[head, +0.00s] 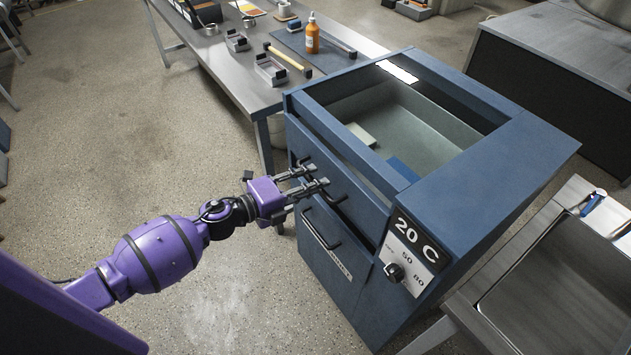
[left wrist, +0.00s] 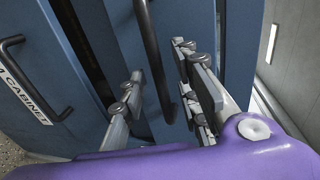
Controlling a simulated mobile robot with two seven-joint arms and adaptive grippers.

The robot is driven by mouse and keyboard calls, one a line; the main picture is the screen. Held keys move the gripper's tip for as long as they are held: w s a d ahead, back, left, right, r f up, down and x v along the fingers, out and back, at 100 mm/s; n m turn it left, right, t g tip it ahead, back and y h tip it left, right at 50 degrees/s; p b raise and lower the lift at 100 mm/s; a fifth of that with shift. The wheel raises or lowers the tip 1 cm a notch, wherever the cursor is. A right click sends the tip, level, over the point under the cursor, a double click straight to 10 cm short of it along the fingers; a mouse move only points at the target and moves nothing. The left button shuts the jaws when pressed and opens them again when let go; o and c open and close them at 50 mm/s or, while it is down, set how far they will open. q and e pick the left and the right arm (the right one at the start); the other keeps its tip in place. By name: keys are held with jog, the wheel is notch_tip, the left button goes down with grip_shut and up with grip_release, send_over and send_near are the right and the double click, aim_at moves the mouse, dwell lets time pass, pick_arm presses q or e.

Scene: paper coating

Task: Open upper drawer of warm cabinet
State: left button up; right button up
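The blue warm cabinet (head: 480,165) stands at centre right, with an open or glazed top showing a pale interior. Its upper drawer (head: 358,208) has a dark bar handle (left wrist: 152,50), partly hidden by my gripper in the head view. My left gripper (head: 318,178) is at this handle, and in the left wrist view its fingers (left wrist: 165,95) stand apart on either side of the bar. I see gaps beside the bar, so it is not gripped. My right gripper is not in view.
A lower front with its own handle (head: 322,228) and a label sits below the drawer. A dial (head: 394,272) and a "20 C" display (head: 416,239) are at its right. A metal workbench (head: 232,72) with an orange bottle (head: 312,36) stands behind. Floor in front is clear.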

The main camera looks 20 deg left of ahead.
pick_arm(q)
jog(key=shift+w+d+f, duration=0.15)
jog(key=shift+w+d, duration=0.3)
jog(key=shift+w, duration=0.1)
grip_shut()
